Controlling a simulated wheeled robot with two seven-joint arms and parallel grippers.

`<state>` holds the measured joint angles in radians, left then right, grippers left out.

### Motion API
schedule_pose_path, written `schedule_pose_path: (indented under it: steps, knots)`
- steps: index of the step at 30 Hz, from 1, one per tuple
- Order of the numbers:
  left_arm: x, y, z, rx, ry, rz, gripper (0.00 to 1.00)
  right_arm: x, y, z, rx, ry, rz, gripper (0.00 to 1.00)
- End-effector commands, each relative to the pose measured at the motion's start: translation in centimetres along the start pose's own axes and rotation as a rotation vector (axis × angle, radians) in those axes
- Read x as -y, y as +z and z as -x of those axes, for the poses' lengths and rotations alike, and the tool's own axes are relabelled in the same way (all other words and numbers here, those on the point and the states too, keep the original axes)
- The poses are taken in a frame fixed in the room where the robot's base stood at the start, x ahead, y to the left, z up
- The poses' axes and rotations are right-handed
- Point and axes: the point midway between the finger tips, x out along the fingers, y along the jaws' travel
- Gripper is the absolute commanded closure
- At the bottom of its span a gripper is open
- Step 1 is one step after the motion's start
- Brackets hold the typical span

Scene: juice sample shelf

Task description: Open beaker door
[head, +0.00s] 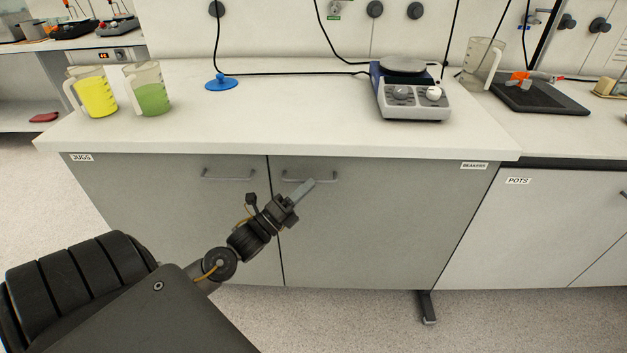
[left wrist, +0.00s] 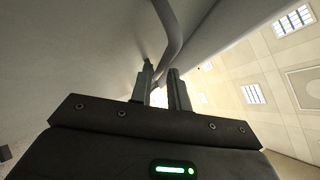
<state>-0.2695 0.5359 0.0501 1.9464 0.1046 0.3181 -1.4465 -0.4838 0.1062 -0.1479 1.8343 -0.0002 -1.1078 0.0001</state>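The beaker door (head: 370,225) is the grey cabinet door under the "BEAKERS" label (head: 474,166), and it looks shut. Its bar handle (head: 327,179) runs level near the door's top left. My left gripper (head: 303,189) is at the left part of this handle. In the left wrist view, the two fingers (left wrist: 163,85) are apart, and the handle (left wrist: 172,38) runs down towards the gap between them. I cannot tell whether a finger touches it. My right gripper is in neither view.
The jugs door (head: 180,220) with its own handle (head: 228,177) adjoins on the left. On the counter (head: 270,125) stand a yellow jug (head: 97,95), a green jug (head: 152,98) and a hotplate stirrer (head: 413,95). Floor in front is clear.

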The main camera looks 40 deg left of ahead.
Motion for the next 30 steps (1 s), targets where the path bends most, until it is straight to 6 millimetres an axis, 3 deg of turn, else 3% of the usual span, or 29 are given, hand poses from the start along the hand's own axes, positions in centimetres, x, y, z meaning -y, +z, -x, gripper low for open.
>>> schedule_pose_path:
  steps: [6, 17, 21, 30]
  knots:
    - [0.0, 0.0, -2.5, 0.001, 0.001, 0.001, 0.82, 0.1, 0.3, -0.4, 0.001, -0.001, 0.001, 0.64]
    - [-0.1, 0.0, -2.9, 0.0, 0.002, 0.001, 0.82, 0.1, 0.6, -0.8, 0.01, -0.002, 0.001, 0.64]
    - [-0.1, 0.0, -2.9, 0.0, 0.001, 0.001, 0.99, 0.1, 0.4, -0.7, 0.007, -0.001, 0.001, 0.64]
    - [0.0, -0.1, -2.9, 0.0, 0.002, 0.001, 1.0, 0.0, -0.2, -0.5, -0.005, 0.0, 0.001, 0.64]
